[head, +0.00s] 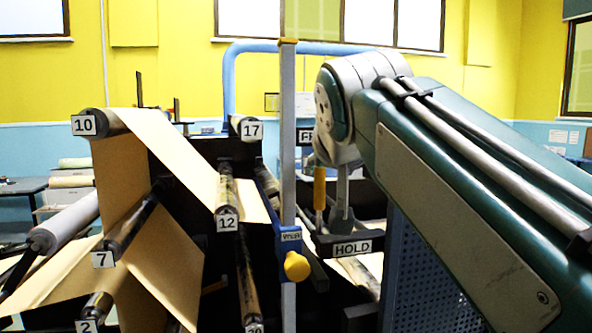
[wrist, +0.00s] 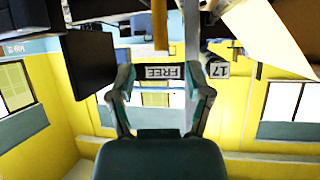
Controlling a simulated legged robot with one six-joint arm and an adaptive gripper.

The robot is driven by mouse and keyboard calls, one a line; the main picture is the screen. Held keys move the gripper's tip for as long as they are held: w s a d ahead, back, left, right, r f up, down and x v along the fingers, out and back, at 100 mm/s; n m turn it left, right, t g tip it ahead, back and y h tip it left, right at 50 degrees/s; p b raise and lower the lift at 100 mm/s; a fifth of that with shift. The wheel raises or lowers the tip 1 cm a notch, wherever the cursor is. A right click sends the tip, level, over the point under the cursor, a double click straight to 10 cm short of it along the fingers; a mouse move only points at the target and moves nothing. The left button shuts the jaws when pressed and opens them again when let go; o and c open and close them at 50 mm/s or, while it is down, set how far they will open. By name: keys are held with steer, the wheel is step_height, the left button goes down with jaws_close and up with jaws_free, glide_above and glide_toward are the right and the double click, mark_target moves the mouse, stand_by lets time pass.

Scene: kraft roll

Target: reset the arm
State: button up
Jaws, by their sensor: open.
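My arm comes in from the right in the head view, and its wrist bends down. My gripper (head: 340,208) hangs beside a yellow handle (head: 319,190), partly hidden by my wrist. In the wrist view, which is upside down, my gripper (wrist: 160,78) is open with nothing between its fingers. The yellow handle (wrist: 160,25) stands beyond the fingertips there, apart from them. A FREE label (wrist: 162,72) shows between the fingers. A HOLD label (head: 350,248) sits below the handle in the head view.
Tan kraft paper (head: 165,140) runs over numbered rollers at the left. A grey upright post (head: 288,130) with a yellow knob (head: 297,266) stands left of my gripper. A blue perforated panel (head: 425,275) is below my arm. A dark panel (wrist: 90,62) shows in the wrist view.

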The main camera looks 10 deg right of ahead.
steer(key=s+f+g, duration=0.2)
steer(key=s+f, duration=0.3)
steer(key=f, duration=0.7)
steer(key=s+a+f+n+g+y, duration=0.1)
steer(key=s+f+g, duration=0.1)
steer(key=s+f, duration=0.4)
steer(key=s+f+n+g+y, duration=0.1)
steer(key=s+f, duration=0.5)
steer(key=f, duration=1.1)
steer(key=shift+s+a+f+g, duration=0.2)
steer(key=shift+f+g, duration=0.1)
steer(key=shift+g, duration=0.4)
